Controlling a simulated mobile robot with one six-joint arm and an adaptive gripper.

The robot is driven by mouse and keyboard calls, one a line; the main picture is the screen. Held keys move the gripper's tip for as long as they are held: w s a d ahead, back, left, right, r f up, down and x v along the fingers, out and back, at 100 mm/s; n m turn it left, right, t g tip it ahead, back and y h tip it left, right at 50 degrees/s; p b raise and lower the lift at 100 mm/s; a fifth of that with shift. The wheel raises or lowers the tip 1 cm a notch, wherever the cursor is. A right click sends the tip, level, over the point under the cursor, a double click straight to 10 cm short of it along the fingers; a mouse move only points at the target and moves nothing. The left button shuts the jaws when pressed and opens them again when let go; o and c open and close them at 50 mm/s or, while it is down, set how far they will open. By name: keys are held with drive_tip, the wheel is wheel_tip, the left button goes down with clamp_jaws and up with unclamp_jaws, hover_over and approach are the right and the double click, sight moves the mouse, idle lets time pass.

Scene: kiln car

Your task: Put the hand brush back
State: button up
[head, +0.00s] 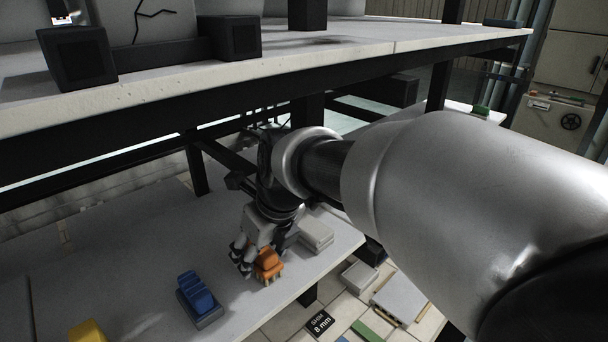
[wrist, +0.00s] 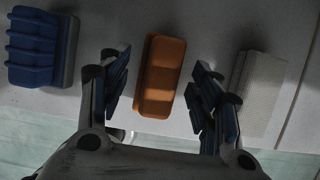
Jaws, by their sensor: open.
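My gripper (head: 252,258) is open over the lower shelf, pointing down. The orange block also shows in the head view (head: 268,262), partly hidden by my gripper. A blue ridged piece on a grey base (head: 197,296) lies to its left and also shows in the wrist view (wrist: 40,48). I cannot tell for sure which of these pieces is the hand brush.
A pale block (head: 316,233) lies right of the orange one on the lower shelf (head: 130,260). A yellow piece (head: 88,332) is at the front left. A thick upper deck (head: 300,62) on dark beams hangs above. A shim plate (head: 320,322) and blocks lie beyond the shelf edge.

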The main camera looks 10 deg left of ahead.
drive_tip(key=shift+f+b, duration=0.15)
drive_tip(key=shift+b, duration=0.35)
drive_tip(key=shift+p+v, duration=0.65)
drive_tip(key=shift+v, duration=0.15)
drive_tip(key=s+d+n+t+h+p, duration=0.1)
drive_tip(key=s+d+n, duration=0.8)
drive_tip(key=d+n, duration=0.4)
drive_tip(key=s+d+n+h+p, duration=0.1)
drive_tip(key=s+d+n+h, duration=0.1)
drive_tip(key=s+d+n, duration=0.8)
drive_tip(key=shift+s+d+n+t, duration=0.25)
drive_tip(key=shift+d+n+t, duration=0.15)
drive_tip(key=shift+d+n, duration=1.2)
